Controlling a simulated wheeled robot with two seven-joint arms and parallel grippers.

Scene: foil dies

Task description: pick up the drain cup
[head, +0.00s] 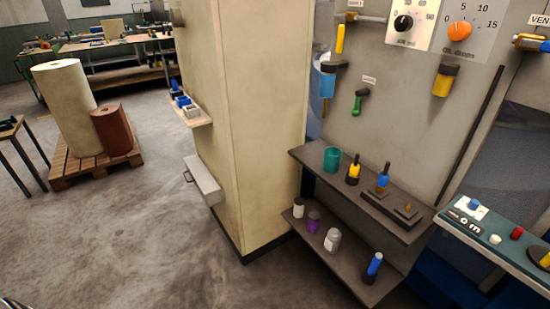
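A teal cup (332,159), the only open-topped cup I can make out and likely the drain cup, stands upright at the left end of the upper grey shelf (337,182). Nothing touches it, and its front is unobstructed. Neither of my grippers shows in the head view. A dark sliver at the bottom left corner is too small to identify.
A yellow-and-black bottle (353,170) and a blue-topped item (383,178) stand right of the cup. The lower shelf (345,268) holds several small containers. A beige pillar (245,120) stands left of the shelves. The floor (130,235) at left is clear.

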